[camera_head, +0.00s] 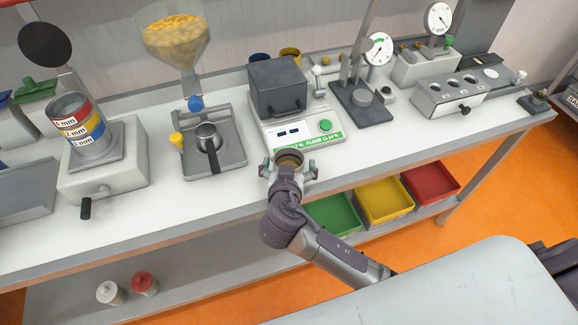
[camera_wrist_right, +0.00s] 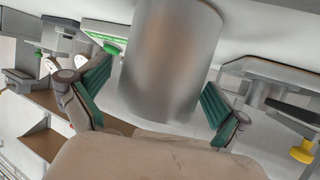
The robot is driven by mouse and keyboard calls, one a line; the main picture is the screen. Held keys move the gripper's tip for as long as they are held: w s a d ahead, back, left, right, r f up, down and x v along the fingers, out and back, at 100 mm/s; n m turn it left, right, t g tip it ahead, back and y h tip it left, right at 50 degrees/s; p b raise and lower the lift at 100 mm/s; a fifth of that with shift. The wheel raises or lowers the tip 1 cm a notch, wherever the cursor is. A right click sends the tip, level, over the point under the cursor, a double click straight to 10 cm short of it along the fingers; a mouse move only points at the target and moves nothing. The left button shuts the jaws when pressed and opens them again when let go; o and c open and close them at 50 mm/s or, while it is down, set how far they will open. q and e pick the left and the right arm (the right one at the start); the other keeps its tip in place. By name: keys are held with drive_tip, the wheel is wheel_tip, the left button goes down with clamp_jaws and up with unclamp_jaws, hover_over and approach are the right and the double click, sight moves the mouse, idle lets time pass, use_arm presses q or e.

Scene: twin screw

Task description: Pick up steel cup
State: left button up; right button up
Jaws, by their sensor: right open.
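The steel cup (camera_head: 289,157) stands at the front edge of the white bench, in front of the moisture meter, with brownish contents showing at its rim. In the right wrist view it is a large, plain metal cylinder (camera_wrist_right: 170,60) filling the space ahead of the palm. My right gripper (camera_head: 289,170) is open, with one finger on each side of the cup. My left gripper is not in view.
The green-labelled meter (camera_head: 297,132) with a grey box stands close behind the cup. A hopper stand (camera_head: 215,157) holding a handled metal cup is to the left. Green, yellow and red bins (camera_head: 383,200) sit below the bench edge. Bare bench lies to the right (camera_head: 385,150).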

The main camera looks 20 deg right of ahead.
drive_tip(key=shift+c, duration=0.2)
drive_tip(key=c, duration=1.3)
